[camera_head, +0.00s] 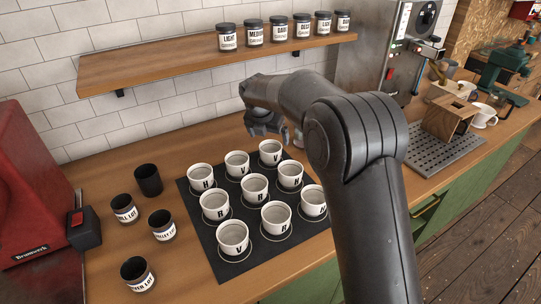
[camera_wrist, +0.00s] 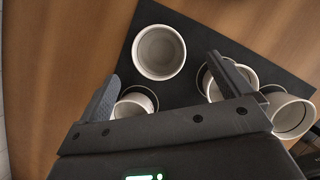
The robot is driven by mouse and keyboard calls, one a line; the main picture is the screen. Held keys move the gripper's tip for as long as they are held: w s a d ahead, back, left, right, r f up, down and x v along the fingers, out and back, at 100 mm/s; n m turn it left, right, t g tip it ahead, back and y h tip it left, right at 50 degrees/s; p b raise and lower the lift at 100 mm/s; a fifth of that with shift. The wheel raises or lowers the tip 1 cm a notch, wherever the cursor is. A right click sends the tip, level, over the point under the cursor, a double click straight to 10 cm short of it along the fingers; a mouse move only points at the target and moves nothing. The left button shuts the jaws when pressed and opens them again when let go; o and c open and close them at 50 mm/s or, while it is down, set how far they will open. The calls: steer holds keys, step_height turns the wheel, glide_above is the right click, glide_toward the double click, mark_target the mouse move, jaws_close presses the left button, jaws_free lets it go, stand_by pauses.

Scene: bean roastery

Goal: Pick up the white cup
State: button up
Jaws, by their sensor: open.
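Several white cups with black letters stand on a black mat (camera_head: 203,243); the back-right cup (camera_head: 270,158) is nearest my gripper (camera_head: 268,133). A plain white mug (camera_head: 484,118) stands far right by the machine. My gripper is open and empty, above the counter behind the mat's back edge. In the wrist view, one upright white cup (camera_wrist: 159,52) shows ahead, roughly between the fingertips of my gripper (camera_wrist: 163,70). Other cups show beside and partly behind the fingers, such as the one at the right (camera_wrist: 290,117). I cannot tell which cup is meant.
Black labelled tins (camera_head: 148,180) stand left of the mat, beside a red machine (camera_head: 35,190). A wooden shelf (camera_head: 180,67) with several dark jars hangs over the counter's back. A wooden box (camera_head: 446,118) stands on a perforated tray (camera_head: 440,155) at the right.

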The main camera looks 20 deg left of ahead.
mark_target(271, 150)
steer(key=x, duration=0.9)
steer(key=shift+s+a+f, duration=0.1)
steer(key=shift+a+f, duration=0.1)
steer(key=shift+f, duration=0.05)
steer(key=shift+c, duration=0.5)
steer(key=c, duration=1.1)
